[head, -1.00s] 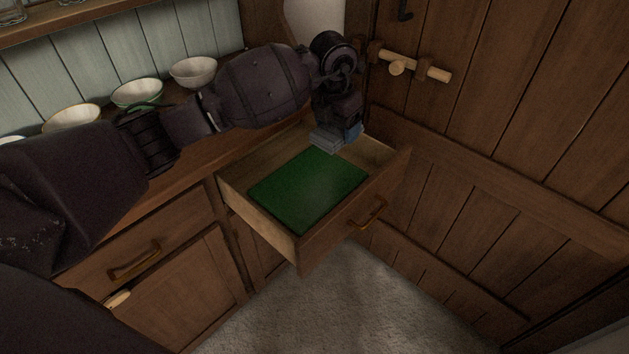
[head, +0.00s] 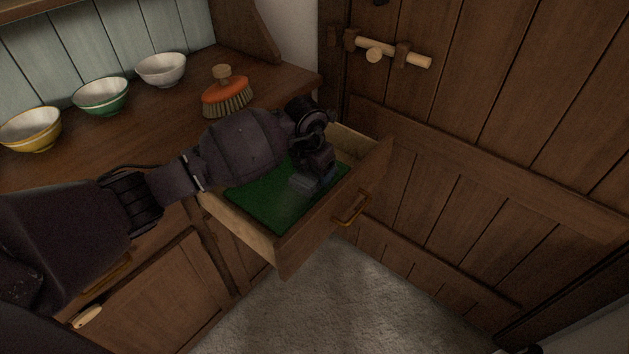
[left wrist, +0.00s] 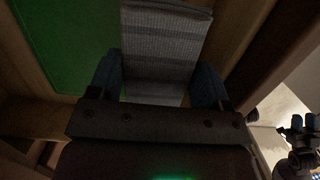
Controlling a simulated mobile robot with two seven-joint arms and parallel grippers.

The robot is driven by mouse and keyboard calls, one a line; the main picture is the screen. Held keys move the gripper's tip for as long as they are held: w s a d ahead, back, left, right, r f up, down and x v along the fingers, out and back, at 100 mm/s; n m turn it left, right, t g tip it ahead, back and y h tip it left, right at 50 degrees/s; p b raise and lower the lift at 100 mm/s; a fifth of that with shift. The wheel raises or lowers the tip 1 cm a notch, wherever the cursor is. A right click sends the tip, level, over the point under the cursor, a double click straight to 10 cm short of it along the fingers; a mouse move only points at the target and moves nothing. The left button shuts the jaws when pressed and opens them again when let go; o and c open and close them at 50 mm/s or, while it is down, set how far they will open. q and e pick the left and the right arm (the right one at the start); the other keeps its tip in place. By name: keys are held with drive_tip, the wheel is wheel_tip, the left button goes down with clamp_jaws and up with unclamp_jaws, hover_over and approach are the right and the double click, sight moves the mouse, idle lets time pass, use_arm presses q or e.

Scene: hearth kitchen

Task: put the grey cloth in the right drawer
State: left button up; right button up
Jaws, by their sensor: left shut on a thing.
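The right drawer (head: 236,224) is pulled out in the head view, with a green lining (head: 262,200) on its floor. My left gripper (head: 314,186) reaches down inside the drawer's walls, near its front right part. It is shut on the grey cloth (left wrist: 165,42), a folded, striped piece held between the blue fingers in the left wrist view. In the head view the cloth (head: 302,184) shows only partly below the gripper, low over the lining. I cannot tell whether it touches the lining. My right gripper (left wrist: 297,125) shows small and dark at the right edge of the left wrist view; its opening is unclear.
Yellow (head: 32,130), green (head: 102,97) and white (head: 161,70) bowls stand on the counter, with an orange brush (head: 227,92) to their right. A wooden door with a latch (head: 392,50) stands close right of the drawer. The floor before it is clear.

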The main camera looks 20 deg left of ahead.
sight(314, 181)
use_arm(q)
wheel_tip(314, 181, down, 4)
drive_tip(key=shift+s+r+b, duration=0.1)
drive_tip(key=shift+b, duration=0.25)
drive_tip(key=shift+f, duration=0.25)
drive_tip(key=shift+r, duration=0.15)
drive_tip(key=shift+f, duration=0.4)
drive_tip(key=shift+f, duration=0.25)
drive_tip(key=o, duration=0.9)
drive_tip(key=shift+r, duration=0.1)
